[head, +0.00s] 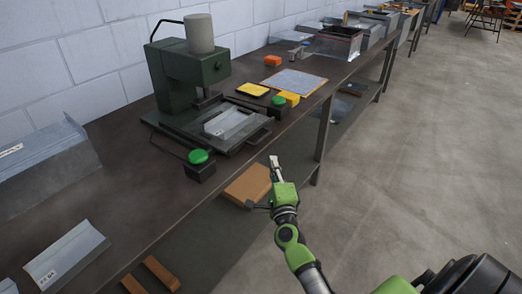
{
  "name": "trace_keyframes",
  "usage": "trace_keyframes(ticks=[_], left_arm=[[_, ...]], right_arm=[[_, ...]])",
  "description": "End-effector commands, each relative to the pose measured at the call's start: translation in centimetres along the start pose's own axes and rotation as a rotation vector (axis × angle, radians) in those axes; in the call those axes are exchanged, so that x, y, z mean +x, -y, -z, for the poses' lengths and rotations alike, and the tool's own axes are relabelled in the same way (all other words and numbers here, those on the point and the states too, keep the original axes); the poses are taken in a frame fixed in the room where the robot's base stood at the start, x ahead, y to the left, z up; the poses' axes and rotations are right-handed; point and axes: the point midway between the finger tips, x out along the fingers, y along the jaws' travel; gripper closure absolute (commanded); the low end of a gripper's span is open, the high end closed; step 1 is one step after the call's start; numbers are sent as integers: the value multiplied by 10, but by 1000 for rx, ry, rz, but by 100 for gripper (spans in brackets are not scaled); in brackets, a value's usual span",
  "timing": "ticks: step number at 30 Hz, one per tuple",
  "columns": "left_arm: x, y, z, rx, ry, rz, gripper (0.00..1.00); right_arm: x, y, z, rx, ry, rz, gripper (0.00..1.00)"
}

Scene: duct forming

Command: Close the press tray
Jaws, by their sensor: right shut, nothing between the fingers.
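The green press (182,75) stands on the bench against the wall, with a pale cylinder on top. Its tray (250,134) sticks out at the front, toward the bench edge, with a light grey metal piece (226,121) lying in it. A dark handle-like part shows at the tray's front right corner. My right gripper (275,168) is shut and empty. In the picture it is below and to the right of the tray, apart from it, past the bench's front edge. My left gripper is not in view.
Black boxes with green buttons stand left (200,165) and right (278,105) of the tray. Bent sheet-metal pieces (66,256) lie on the bench at left.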

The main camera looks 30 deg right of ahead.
Motion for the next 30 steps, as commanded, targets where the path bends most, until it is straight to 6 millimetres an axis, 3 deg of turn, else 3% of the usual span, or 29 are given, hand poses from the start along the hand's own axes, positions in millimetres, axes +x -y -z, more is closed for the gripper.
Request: trace_keyframes(ticks=[4, 9, 26, 30], left_arm=[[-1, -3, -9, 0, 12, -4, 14], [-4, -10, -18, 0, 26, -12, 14], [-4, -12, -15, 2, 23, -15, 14], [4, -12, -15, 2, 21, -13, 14]], right_arm=[[33, 1, 0, -1, 0, 2, 100], [49, 0, -19, 0, 1, -1, 100], [59, -1, -30, 0, 1, -1, 100], [72, -6, -42, 4, -1, 1, 100]])
